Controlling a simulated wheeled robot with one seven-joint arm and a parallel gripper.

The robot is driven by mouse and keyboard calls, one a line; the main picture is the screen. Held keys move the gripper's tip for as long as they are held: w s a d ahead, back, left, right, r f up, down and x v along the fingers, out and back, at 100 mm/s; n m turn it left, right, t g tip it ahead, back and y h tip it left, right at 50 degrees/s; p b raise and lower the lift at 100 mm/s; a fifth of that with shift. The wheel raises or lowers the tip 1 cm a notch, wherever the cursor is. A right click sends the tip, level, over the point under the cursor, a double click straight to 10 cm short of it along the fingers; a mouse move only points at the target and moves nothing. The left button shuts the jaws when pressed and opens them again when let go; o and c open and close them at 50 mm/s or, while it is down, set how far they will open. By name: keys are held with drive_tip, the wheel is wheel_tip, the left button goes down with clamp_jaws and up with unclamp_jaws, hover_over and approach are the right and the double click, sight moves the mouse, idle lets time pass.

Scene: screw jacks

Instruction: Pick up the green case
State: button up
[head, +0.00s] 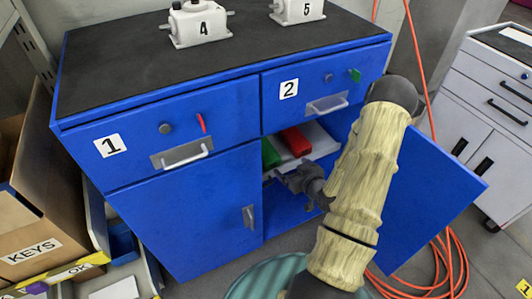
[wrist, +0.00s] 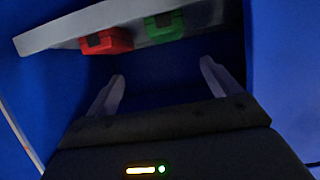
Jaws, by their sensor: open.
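The green case (head: 270,154) lies on a light shelf (head: 327,143) inside the open right-hand cupboard of the blue cabinet, at the left of the opening. In the wrist view the green case (wrist: 164,27) is beyond my fingertips, near the top of the picture, and the shelf (wrist: 65,33) appears upside down. My gripper (head: 307,184) is at the cupboard opening in the head view, its fingers partly hidden. In the wrist view my gripper (wrist: 162,70) is open, with nothing between its fingers and apart from the green case.
A red case (head: 296,141) lies right beside the green one; it also shows in the wrist view (wrist: 105,41). The open blue door (head: 430,190) stands to the right of my arm. Drawer 2 (head: 325,95) is above the opening. An orange hose (head: 445,265) coils on the floor.

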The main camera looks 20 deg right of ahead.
drive_tip(key=b, duration=0.2)
approach(269, 153)
drive_tip(key=x, duration=0.6)
drive_tip(key=shift+w+d+r, duration=0.15)
drive_tip(key=shift+d+r, duration=0.05)
drive_tip(key=shift+d, duration=0.25)
drive_tip(key=shift+a+f, duration=0.1)
drive_tip(key=shift+a, duration=0.35)
drive_tip(key=b+x, duration=0.1)
drive_tip(key=x, duration=0.3)
drive_tip(key=shift+w+a+f, duration=0.15)
drive_tip(key=shift+w+f, duration=0.1)
drive_tip(key=shift+f, duration=0.05)
